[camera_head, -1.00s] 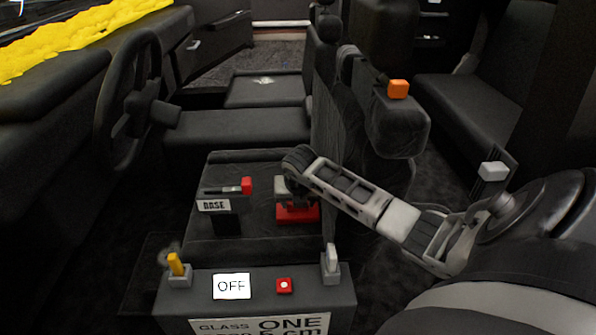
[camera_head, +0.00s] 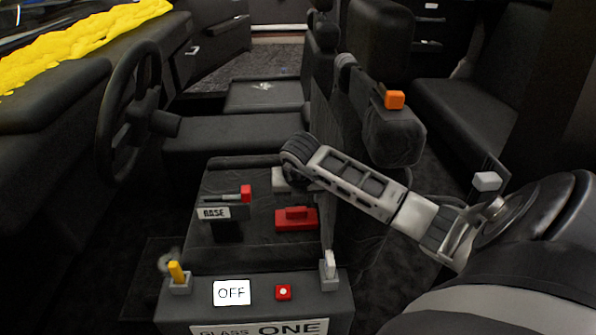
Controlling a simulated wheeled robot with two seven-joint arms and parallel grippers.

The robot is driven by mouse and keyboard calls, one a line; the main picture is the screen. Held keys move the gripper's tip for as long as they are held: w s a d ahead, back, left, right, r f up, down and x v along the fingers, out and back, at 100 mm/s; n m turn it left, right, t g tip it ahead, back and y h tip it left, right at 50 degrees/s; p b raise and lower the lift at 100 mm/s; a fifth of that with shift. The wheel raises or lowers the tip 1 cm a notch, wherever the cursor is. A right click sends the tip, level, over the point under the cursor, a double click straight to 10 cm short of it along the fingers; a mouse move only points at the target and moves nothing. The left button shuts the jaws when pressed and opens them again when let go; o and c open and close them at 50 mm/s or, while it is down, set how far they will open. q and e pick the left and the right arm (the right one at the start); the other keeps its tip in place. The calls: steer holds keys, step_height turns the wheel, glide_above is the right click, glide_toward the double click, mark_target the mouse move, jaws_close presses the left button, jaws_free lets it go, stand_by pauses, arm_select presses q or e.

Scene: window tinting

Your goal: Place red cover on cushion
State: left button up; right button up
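The red cover (camera_head: 296,218) lies on the dark seat cushion (camera_head: 262,240), with a small raised block on its top. My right arm comes in from the right, and its gripper (camera_head: 284,181) is above and behind the red cover, apart from it. The arm's wrist covers part of this gripper, and its fingers are too hidden to judge. My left gripper is not in view.
A stand labelled BASE (camera_head: 225,212) with a red-tipped lever is left of the cover. In front is a box (camera_head: 318,306) with an OFF sign (camera_head: 231,292), a red button (camera_head: 283,292) and levers. The seat back with an orange block (camera_head: 395,99) stands behind my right arm.

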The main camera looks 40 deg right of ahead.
steer(key=v, duration=0.4)
steer(key=s+a+f+n+t+y, duration=0.15)
steer(key=a+y, duration=0.35)
steer(key=a, duration=0.5)
steer(key=s+a+f+n+g+y, duration=0.15)
steer(key=a+y, duration=0.35)
steer(key=a, duration=0.6)
steer(key=s+a+r+m+t+y, duration=0.4)
steer(key=a+r+m+t+y, duration=0.3)
steer(key=a+r+m+t, duration=0.3)
steer(key=d+f+m+t+h, duration=0.25)
steer(key=d+m+h, duration=0.25)
steer(key=m+h, duration=0.6)
steer(key=s+a+f+m+g+y, duration=0.1)
steer(key=s+f+m+g, duration=0.3)
steer(key=s+f+m, duration=0.4)
steer(key=shift+a, duration=0.4)
